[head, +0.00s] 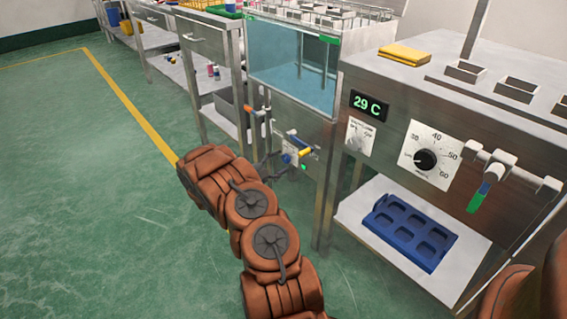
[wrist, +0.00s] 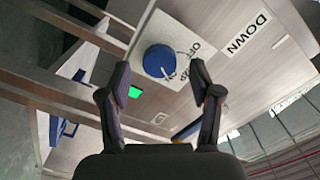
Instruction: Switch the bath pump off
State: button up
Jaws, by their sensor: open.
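The bath pump switch is a round blue knob (wrist: 158,61) on a white plate in the wrist view. The plate reads OFF and ON, and the knob's pale mark appears turned toward the ON side. A lit green lamp (wrist: 134,93) sits beside the plate. In the head view the knob (head: 287,159) is small on the panel below the water tank (head: 292,75), with the green lamp (head: 304,167) near it. My gripper (wrist: 160,69) is open and empty, its fingertips on either side of the knob in the picture. Whether they touch it is unclear.
A DOWN label (wrist: 247,34) is on the same panel. An orange-ended lever (head: 257,109) and a yellow-ended handle (head: 304,152) stick out near the knob. A steel bench with a dial (head: 425,158) stands to the right. The green floor (head: 90,210) at left is clear.

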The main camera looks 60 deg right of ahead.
jog(key=shift+x, duration=1.2)
jog(key=c, duration=1.2)
jog(key=shift+o, duration=0.2)
